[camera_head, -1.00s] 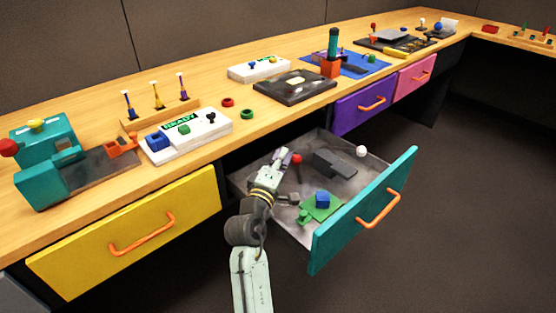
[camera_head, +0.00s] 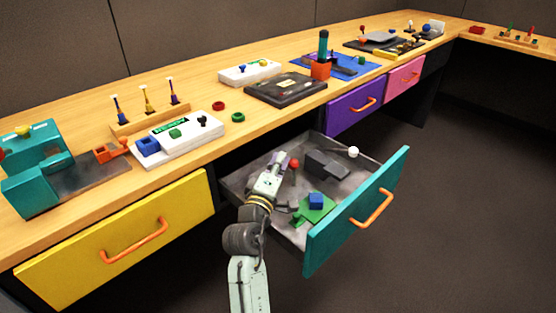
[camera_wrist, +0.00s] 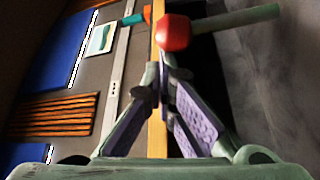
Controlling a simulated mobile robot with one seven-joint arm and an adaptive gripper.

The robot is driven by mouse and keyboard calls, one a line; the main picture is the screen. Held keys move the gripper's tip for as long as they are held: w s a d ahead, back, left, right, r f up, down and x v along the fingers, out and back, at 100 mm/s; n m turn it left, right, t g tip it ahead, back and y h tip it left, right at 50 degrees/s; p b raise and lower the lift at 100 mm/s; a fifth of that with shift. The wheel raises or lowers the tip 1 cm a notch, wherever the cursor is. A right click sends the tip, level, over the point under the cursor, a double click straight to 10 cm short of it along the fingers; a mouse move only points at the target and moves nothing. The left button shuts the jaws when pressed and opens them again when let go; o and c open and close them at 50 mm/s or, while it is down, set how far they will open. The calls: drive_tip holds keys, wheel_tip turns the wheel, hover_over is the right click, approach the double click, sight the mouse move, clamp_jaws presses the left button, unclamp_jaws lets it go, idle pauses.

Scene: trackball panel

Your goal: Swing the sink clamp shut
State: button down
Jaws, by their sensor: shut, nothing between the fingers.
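I cannot tell for certain which part is the sink clamp. A red ball knob (camera_head: 294,163) stands in the open teal drawer (camera_head: 356,215), just right of my gripper (camera_head: 281,159). In the wrist view a red ball knob (camera_wrist: 175,32) sits on the end of a grey-green rod (camera_wrist: 240,18), just past the tips of my gripper (camera_wrist: 164,82). The purple-padded fingers meet at their tips, with nothing held. I cannot tell whether they touch the knob. A dark grey block (camera_head: 324,164) lies right of the red knob in the drawer.
A white ball (camera_head: 353,152) is at the drawer's far right. The counter edge, with a yellow drawer (camera_head: 120,235), runs along the left. Open floor lies to the right.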

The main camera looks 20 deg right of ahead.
drive_tip(key=shift+s+d, duration=0.1)
drive_tip(key=shift+s, duration=0.15)
drive_tip(key=shift+s+d+f+p, duration=0.15)
drive_tip(key=shift+s+d+p, duration=0.2)
drive_tip(key=shift+s, duration=0.4)
drive_tip(key=shift+s+d+f+p, duration=0.2)
drive_tip(key=shift+s+p, duration=0.25)
drive_tip(key=shift+s, duration=0.35)
drive_tip(key=shift+s+d+f+p, duration=0.1)
drive_tip(key=shift+s+d+p, duration=0.25)
drive_tip(key=shift+s, duration=0.4)
drive_tip(key=shift+a, duration=0.1)
